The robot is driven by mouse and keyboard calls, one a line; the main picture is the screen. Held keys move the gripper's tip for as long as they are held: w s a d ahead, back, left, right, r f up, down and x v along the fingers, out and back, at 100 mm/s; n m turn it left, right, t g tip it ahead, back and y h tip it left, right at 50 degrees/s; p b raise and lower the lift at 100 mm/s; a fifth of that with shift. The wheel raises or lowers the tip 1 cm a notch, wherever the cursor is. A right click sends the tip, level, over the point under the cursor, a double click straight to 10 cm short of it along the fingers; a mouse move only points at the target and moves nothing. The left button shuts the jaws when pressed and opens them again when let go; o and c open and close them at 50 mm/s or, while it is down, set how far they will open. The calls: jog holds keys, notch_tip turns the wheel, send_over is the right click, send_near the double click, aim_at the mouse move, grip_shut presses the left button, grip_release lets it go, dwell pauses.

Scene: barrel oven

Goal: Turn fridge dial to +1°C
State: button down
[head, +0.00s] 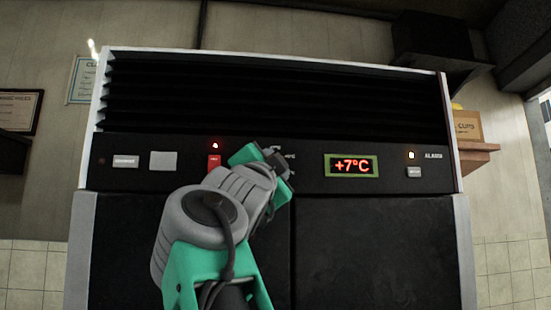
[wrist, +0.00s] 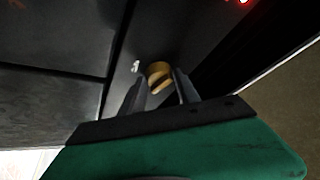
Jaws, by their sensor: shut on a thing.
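The fridge (head: 370,235) is a tall dark cabinet with pale side edges and a black control panel. Its display (head: 351,166) reads +7°C in red. The dial (wrist: 160,76) is a small brass-coloured knob in the wrist view, between the two fingers. My gripper (wrist: 160,90) is shut on the dial, with one finger on each side of it. In the head view my gripper (head: 275,160) is at the panel, left of the display, and hides the dial.
A red switch (head: 214,162) sits just left of my gripper under a lit red lamp. An alarm button (head: 414,172) is right of the display. Vent slats (head: 270,95) run above the panel.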

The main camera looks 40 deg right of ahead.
jog(key=m+g+y+p, duration=0.1)
jog(key=m+p, duration=0.3)
jog(key=m+g+y+p, duration=0.1)
jog(key=m+g+p, duration=0.1)
jog(key=m+p, duration=0.2)
jog(key=r+m+g+y+p, duration=0.1)
jog(key=m+g+p, duration=0.1)
jog(key=m+p, duration=0.2)
jog(key=shift+w+a, duration=0.1)
jog(key=shift+a, duration=0.05)
jog(key=shift+f, duration=0.15)
jog(key=c, duration=1.2)
grip_release()
